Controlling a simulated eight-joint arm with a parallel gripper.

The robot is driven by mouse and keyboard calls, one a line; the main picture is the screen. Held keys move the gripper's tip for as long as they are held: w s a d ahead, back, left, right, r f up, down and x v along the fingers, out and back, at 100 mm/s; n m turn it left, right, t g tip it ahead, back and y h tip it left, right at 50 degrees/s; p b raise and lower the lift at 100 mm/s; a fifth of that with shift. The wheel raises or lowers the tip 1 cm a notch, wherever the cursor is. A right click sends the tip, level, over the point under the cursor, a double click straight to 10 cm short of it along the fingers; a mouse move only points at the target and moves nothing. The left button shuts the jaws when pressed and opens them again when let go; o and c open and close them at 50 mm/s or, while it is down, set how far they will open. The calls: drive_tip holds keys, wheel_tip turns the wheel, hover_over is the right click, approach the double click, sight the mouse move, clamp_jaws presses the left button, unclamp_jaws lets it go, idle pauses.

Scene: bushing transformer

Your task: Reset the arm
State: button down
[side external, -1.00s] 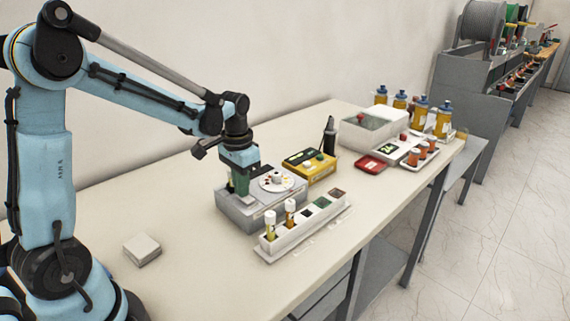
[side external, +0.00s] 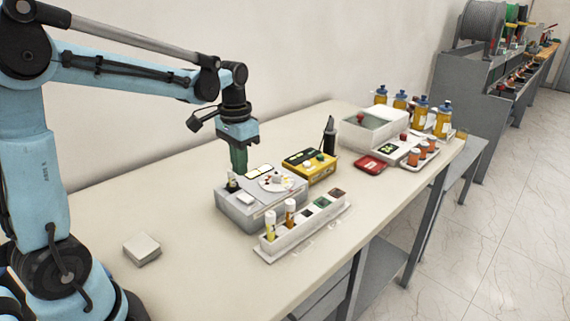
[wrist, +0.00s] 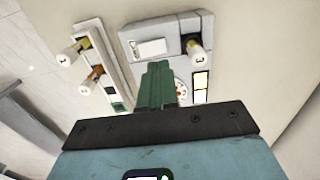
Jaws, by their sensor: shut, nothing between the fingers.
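My gripper (side external: 239,160) hangs pointing down above the left part of a grey device (side external: 250,212), clear of its top. Its green fingers are closed together with nothing between them. In the wrist view my gripper (wrist: 158,68) reaches over the same grey device (wrist: 165,35). A vial with a white cap marked 3 (wrist: 196,48) stands in the device. It shows in the side view as a small dark item (side external: 232,184).
A white rack (side external: 305,228) with two capped vials stands in front of the device. A yellow box (side external: 309,167) is behind it. A white bin (side external: 375,128), bottles (side external: 419,111) and a red tray (side external: 370,164) stand farther right. A small white block (side external: 141,249) lies left on otherwise clear table.

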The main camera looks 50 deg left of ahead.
drive_tip(key=shift+r, duration=0.5)
drive_tip(key=s+d+t, duration=0.7)
drive_tip(key=s+d, duration=0.1)
drive_tip(key=d, duration=0.2)
drive_tip(key=shift+s, duration=0.15)
idle(0.5)
